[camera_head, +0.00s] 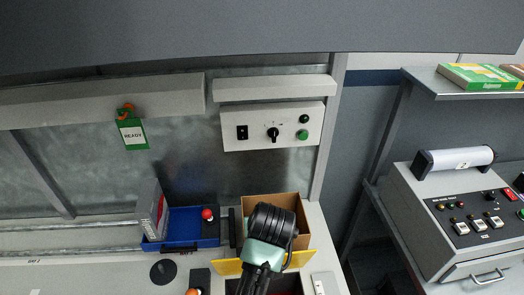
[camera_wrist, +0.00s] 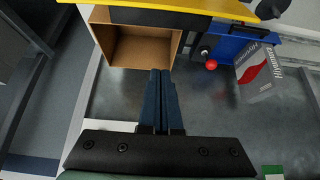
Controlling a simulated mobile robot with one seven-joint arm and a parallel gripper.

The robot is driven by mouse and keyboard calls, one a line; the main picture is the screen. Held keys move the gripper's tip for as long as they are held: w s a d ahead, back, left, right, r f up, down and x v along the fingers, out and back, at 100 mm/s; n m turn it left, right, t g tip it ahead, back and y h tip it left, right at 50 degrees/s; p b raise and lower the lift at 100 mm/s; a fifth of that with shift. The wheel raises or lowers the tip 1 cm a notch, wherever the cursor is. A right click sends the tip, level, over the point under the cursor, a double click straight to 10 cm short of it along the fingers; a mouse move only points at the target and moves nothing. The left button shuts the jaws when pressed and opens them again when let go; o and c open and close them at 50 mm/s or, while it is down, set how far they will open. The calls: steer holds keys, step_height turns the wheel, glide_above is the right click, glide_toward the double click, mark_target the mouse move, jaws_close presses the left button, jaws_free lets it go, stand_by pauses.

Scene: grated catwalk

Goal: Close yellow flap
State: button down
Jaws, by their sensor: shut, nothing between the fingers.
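The yellow flap (camera_head: 229,267) shows in the head view as a strip in front of an open cardboard box (camera_head: 287,201), partly hidden behind my arm. In the wrist view the flap (camera_wrist: 205,8) runs along the top edge, beyond the box (camera_wrist: 143,48); its exact angle cannot be told. My gripper (camera_wrist: 161,72) is shut and empty, its dark fingers pointing at the near edge of the box's open side. The flap lies farther up that view, apart from the fingertips. In the head view my wrist hides the fingers.
A switch panel (camera_head: 272,126) and a green READY tag (camera_head: 132,134) are on the wall behind. A control console (camera_head: 455,215) stands at right.

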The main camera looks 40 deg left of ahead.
step_height(320, 180, down, 7)
steer(key=p, duration=0.3)
steer(key=shift+w+a+p, duration=0.15)
steer(key=shift+p, duration=0.15)
steer(key=shift+f, duration=0.1)
stand_by(0.3)
